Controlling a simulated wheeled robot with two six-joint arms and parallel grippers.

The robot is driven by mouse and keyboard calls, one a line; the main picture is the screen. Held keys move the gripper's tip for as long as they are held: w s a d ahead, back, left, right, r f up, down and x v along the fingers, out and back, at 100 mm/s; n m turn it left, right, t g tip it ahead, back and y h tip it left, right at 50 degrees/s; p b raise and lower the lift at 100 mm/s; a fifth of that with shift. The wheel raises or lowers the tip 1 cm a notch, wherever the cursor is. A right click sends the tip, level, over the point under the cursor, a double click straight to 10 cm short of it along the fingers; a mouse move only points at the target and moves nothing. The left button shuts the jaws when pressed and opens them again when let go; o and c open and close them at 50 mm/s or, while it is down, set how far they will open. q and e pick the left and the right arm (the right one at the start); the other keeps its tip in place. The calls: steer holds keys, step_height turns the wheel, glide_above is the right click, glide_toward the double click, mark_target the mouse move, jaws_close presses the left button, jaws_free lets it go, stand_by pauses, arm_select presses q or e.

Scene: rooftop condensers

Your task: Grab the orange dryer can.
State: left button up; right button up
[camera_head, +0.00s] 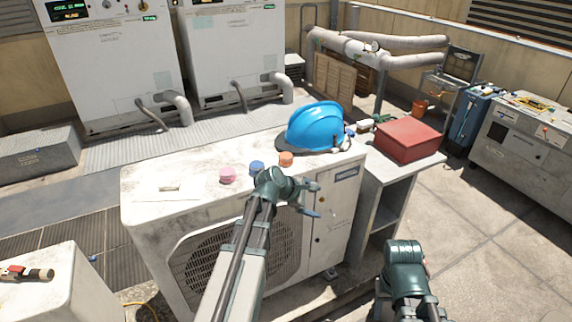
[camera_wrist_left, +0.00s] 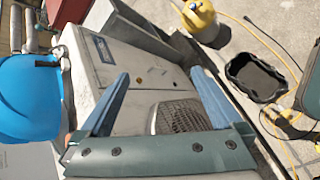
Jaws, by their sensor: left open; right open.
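The orange dryer can (camera_head: 286,159) is a small squat cylinder standing on top of the white condenser unit (camera_head: 190,200). It is at the right end of a row with a blue can (camera_head: 257,168) and a pink can (camera_head: 228,175). My left gripper (camera_head: 312,200) is open and empty, in front of the unit's top edge, right of and nearer than the orange can.
A blue hard hat (camera_head: 315,127) sits on the unit just right of the orange can. A red box (camera_head: 408,141) stands on a side table beyond it. A yellow object (camera_wrist_left: 196,18) and a black tray (camera_wrist_left: 257,76) are on the ground. The unit's left top is mostly clear.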

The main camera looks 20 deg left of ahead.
arm_select(q)
steer(key=w+a+r+n+t+y, duration=0.1)
steer(key=w+a+n+t, duration=0.1)
steer(key=a+n, duration=0.3)
steer(key=w+a+r+n+t, duration=0.1)
steer(key=w+a+r+n, duration=0.15)
steer(key=a, duration=0.45)
steer(key=n+t+y+b, duration=0.1)
steer(key=n+t+y, duration=0.15)
steer(key=n, duration=0.35)
glide_toward(283, 158)
steer(key=shift+h, duration=0.45)
steer(key=b+x, duration=0.1)
steer(key=x, duration=0.1)
steer(key=b+x, duration=0.1)
steer(key=x, duration=0.1)
steer(key=a+b+x, duration=0.1)
steer(key=x, duration=0.2)
steer(key=shift+s+a+f+b, duration=0.1)
steer(key=shift+f+b, duration=0.25)
steer(key=shift+b+x, duration=0.85)
steer(key=shift+x, duration=1.85)
steer(key=shift+r, duration=0.25)
steer(key=shift+c, duration=0.7)
steer(key=c, duration=1.3)
steer(key=shift+r, duration=0.1)
